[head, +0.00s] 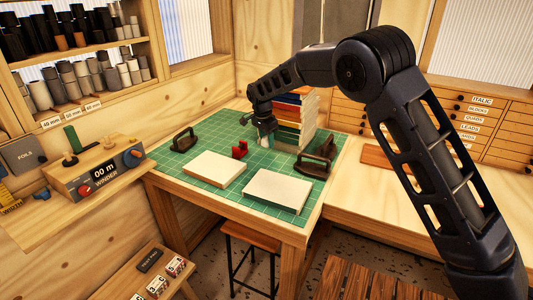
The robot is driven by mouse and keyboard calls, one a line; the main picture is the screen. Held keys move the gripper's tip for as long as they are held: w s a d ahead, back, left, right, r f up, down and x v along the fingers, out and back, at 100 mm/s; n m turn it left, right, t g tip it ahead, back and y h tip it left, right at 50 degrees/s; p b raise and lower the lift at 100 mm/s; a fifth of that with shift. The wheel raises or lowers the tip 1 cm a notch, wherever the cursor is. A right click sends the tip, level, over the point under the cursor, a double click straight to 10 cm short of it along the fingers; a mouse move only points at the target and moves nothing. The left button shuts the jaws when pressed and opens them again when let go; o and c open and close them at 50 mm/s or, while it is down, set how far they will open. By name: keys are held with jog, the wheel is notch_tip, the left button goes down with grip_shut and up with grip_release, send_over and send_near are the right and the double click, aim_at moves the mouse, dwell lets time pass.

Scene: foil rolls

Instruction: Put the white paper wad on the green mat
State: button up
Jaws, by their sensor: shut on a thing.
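The green mat (217,195) is a gridded cutting mat covering most of the wooden table. My gripper (262,132) is over the back part of the mat, in front of a stack of books, and points down. It is shut on a small pale thing (267,129), which looks like the white paper wad. The wad is small and partly hidden by the fingers. I cannot tell whether it touches the mat or hangs just above it.
Two pale blocks (277,190) lie on the mat's front half. A red piece (239,150), a dark handled tool (184,140) and dark irons (317,160) sit around the gripper. The stacked books (296,122) stand close behind. A winder box (100,174) is at left.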

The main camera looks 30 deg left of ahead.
aim_at(265, 138)
jog(key=shift+f, duration=3.2)
jog(key=shift+f, duration=0.15)
jog(key=o, duration=0.9)
jog(key=shift+o, duration=0.2)
jog(key=r, duration=0.4)
jog(key=s+r, duration=0.1)
jog(key=r, duration=0.7)
jog(key=shift+s+a+r, duration=0.1)
jog(key=shift+s+a, duration=0.25)
